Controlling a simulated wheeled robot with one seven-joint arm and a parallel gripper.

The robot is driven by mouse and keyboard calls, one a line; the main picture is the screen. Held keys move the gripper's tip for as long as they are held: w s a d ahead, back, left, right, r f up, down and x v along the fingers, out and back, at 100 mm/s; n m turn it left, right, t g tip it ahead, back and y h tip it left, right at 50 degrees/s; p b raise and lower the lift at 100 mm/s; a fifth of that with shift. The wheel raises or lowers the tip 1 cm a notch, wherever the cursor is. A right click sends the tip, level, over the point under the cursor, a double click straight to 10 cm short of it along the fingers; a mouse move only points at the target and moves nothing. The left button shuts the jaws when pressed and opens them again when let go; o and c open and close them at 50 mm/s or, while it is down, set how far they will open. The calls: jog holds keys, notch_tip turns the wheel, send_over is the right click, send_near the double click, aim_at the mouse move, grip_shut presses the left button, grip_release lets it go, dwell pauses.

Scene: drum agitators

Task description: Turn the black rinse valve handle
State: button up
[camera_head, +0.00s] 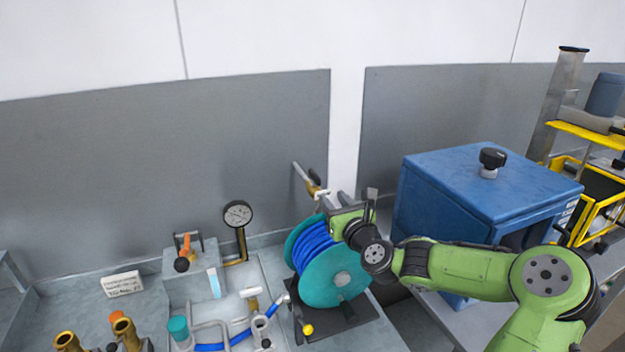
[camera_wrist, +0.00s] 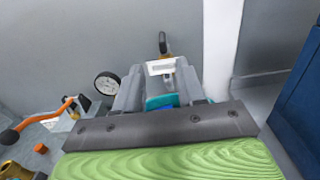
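My gripper (camera_head: 352,208) is above the blue hose reel, close to the wall pipe. In the wrist view its two grey fingers (camera_wrist: 160,82) stand apart, with nothing seen held between them. A wall pipe with a brass valve (camera_head: 314,188) and a pale handle (camera_head: 322,195) is just left of and beyond the gripper. In the wrist view the pale handle (camera_wrist: 160,67) shows between the fingers. A black knob (camera_head: 181,264) sits by an orange lever (camera_head: 186,246) at left. I cannot tell which part is the rinse valve handle.
The teal reel (camera_head: 345,287) with blue hose stands below my gripper. A pressure gauge (camera_head: 238,214) is to its left. A blue box (camera_head: 475,185) with a black knob (camera_head: 491,158) stands at right. The grey wall panel (camera_head: 150,180) lies behind.

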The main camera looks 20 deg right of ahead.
aim_at(320, 181)
jog(key=w, duration=1.2)
jog(key=shift+w+d+f, duration=0.15)
jog(key=shift+w+d, duration=0.05)
jog(key=shift+w, duration=0.05)
grip_shut()
